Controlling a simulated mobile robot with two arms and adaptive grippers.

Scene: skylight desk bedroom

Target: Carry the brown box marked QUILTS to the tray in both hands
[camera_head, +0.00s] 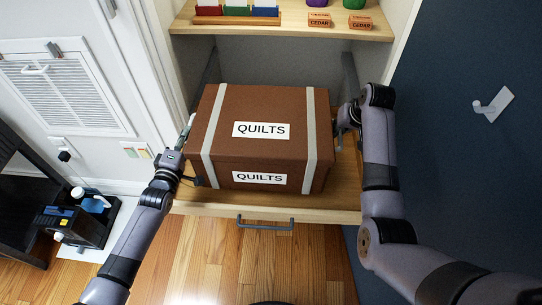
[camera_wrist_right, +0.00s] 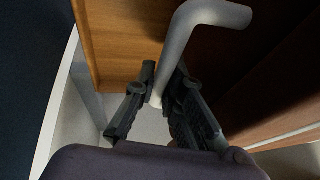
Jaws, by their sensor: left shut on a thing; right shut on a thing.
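The brown box marked QUILTS (camera_head: 270,108) sits upright over a wooden pull-out tray (camera_head: 345,205). It has two pale grey straps and white QUILTS labels on its lid and front. I cannot tell whether its base touches the tray. My left gripper (camera_head: 188,124) is at the box's left side, shut on it; the grip itself is mostly hidden. My right gripper (camera_head: 341,128) is at the right side. In the right wrist view its fingers (camera_wrist_right: 164,82) are shut around the box's grey bar handle (camera_wrist_right: 178,52).
A shelf above (camera_head: 285,29) holds coloured items and cedar blocks (camera_head: 320,20). A grey pull bar (camera_head: 265,222) juts from the tray's front. A dark blue panel with a white hook (camera_head: 492,105) stands right. A dark unit with bottles (camera_head: 85,215) is lower left. The wooden floor in front is clear.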

